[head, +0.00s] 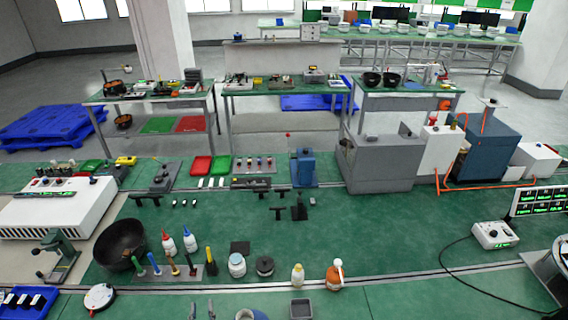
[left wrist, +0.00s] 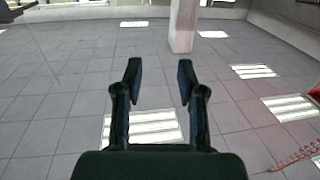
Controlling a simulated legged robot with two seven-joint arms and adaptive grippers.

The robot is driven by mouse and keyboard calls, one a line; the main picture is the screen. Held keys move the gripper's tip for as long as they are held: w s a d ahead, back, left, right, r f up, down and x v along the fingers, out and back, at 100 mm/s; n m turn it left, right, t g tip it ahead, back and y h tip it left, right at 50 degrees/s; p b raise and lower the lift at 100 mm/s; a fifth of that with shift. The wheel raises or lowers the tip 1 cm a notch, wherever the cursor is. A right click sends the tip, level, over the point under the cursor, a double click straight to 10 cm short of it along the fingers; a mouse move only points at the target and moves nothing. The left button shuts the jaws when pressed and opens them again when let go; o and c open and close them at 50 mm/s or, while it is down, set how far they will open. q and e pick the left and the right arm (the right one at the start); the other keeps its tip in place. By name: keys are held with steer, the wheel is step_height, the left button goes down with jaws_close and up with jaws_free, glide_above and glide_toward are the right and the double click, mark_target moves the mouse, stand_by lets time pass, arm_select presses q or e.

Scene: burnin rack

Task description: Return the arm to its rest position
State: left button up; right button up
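My left arm's links are out of the head view. My right gripper is in neither view.
A green bench (head: 350,235) spans the front. Near its front edge stand a black bowl (head: 120,244), screwdrivers in a holder (head: 180,270), an orange bottle (head: 334,277) and a grey square tray (head: 301,308). A white pillar (left wrist: 184,25) stands on the floor in the left wrist view.

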arm_select(q)
steer(key=s+d+f+m+g+h, duration=0.2)
steer(key=s+f+g, duration=0.45)
steer(key=s, duration=0.35)
steer(key=s+d+f+m+g+h, duration=0.1)
steer(key=s+f+m+g+h, duration=0.1)
steer(key=s+f+g, duration=0.6)
steer(key=s+f+b, duration=0.2)
steer(key=f+b, duration=0.1)
steer(key=f, duration=1.1)
steer(key=s+f+b, duration=0.2)
steer(key=s+f, duration=0.1)
steer(key=f, duration=1.1)
steer(key=s+a+f+g+b, duration=0.1)
steer(key=s+f+b, duration=0.1)
steer(key=s+f, duration=0.7)
steer(key=s+a+f+m+g+b, duration=0.1)
steer(key=s+a+f+b, duration=0.1)
steer(key=s+f, duration=0.7)
step_height(320, 180, down, 3)
steer(key=shift+f+b, duration=0.1)
steer(key=shift+b, duration=0.4)
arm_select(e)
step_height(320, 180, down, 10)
